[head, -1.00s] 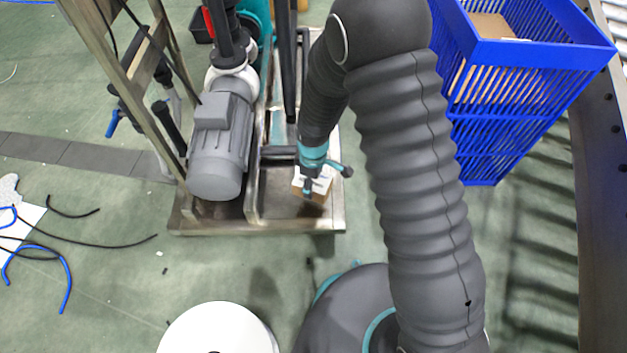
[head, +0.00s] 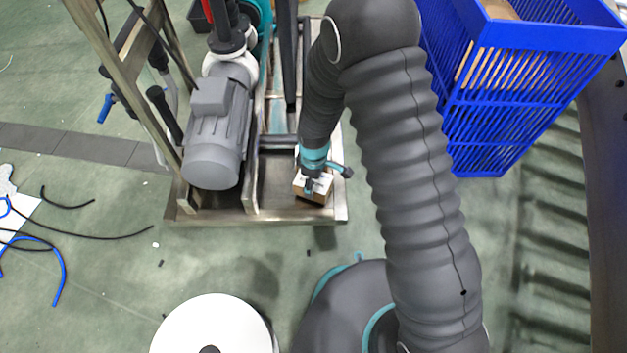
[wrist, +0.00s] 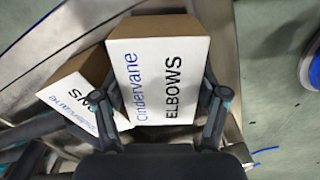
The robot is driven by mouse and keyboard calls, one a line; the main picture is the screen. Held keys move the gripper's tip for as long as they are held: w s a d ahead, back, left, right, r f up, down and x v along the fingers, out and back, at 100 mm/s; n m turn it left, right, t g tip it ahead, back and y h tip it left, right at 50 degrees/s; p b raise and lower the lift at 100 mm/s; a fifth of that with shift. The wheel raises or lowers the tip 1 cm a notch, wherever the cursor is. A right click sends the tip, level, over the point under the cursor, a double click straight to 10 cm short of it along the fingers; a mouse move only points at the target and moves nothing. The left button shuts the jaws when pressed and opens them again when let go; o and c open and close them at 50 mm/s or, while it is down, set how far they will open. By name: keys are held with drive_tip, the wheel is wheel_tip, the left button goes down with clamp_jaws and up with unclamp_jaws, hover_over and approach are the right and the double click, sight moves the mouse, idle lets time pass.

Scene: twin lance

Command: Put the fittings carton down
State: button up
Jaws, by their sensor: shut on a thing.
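The fittings carton (wrist: 170,75) is a cardboard box with a white face lettered "Cindervane ELBOWS". In the wrist view, my gripper (wrist: 160,98) has one finger on each side of it and is shut on it. In the head view, my gripper (head: 311,186) and the carton (head: 318,196) are over the front part of the metal skid tray (head: 282,208). I cannot tell whether the carton touches the tray. A second carton (wrist: 72,95) with similar lettering sits tilted at its left in the wrist view, partly hidden behind the held carton and finger.
A grey motor (head: 218,140) stands on the skid left of the gripper, with a metal rail between. A blue slatted crate (head: 500,115) stands at the right. Loose cables (head: 60,250) lie on the floor at left. A white round object (head: 210,330) is at the front.

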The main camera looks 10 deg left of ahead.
drive_tip(key=shift+f+b, duration=0.45)
drive_tip(key=shift+f, duration=0.15)
drive_tip(key=o, duration=1.4)
drive_tip(key=shift+o, duration=0.2)
